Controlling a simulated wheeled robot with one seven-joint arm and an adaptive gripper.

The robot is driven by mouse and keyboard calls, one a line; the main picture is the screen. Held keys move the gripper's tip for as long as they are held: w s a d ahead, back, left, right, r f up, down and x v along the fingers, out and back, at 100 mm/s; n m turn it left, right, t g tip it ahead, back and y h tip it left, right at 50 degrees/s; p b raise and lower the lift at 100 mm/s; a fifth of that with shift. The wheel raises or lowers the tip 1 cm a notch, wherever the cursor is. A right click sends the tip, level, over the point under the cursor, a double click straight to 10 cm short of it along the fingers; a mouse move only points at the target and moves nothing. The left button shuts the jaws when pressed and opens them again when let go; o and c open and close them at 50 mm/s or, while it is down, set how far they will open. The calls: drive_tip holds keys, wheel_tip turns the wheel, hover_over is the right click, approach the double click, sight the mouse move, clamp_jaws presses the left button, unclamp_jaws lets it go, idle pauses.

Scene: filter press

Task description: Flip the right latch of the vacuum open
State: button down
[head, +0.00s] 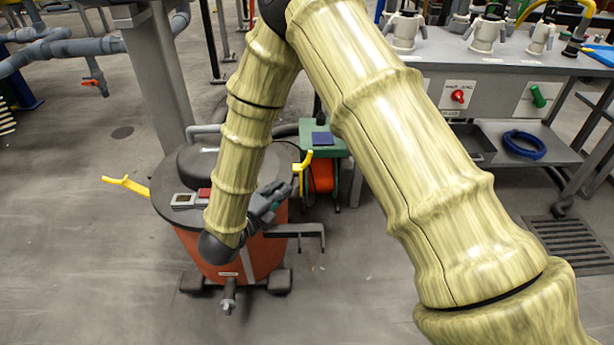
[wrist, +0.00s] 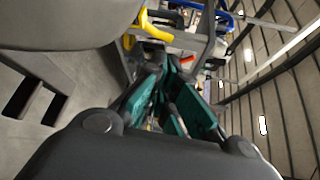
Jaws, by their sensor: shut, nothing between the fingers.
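The vacuum (head: 205,255) is an orange-red drum with a dark lid, standing on the floor left of centre in the head view. Its right latch (head: 303,168) is a yellow lever standing up at the lid's right side. A yellow piece, apparently this latch, shows at the top of the wrist view (wrist: 150,24). The left latch (head: 127,184) is yellow and sticks outward to the left. My gripper (head: 287,188) is shut and empty, close beside the right latch and slightly below its top. Contact cannot be told. The latch's base is hidden behind my gripper.
A red switch (head: 204,193) sits on the lid. A grey bracket (head: 300,231) juts from the drum's right side below my gripper. A green unit with an orange reel (head: 321,176) stands close behind. A grey workbench (head: 495,95) is at the right. Floor in front is clear.

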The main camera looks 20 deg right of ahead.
sight(307, 165)
drive_tip(key=shift+a+r+m, duration=0.1)
drive_tip(key=shift+r+m, duration=0.05)
drive_tip(key=shift+m, duration=0.15)
drive_tip(key=b+x, duration=0.5)
drive_tip(key=x, duration=0.9)
drive_tip(key=shift+s, duration=0.1)
drive_tip(key=shift+d+r, duration=0.1)
drive_tip(key=shift+d, duration=0.1)
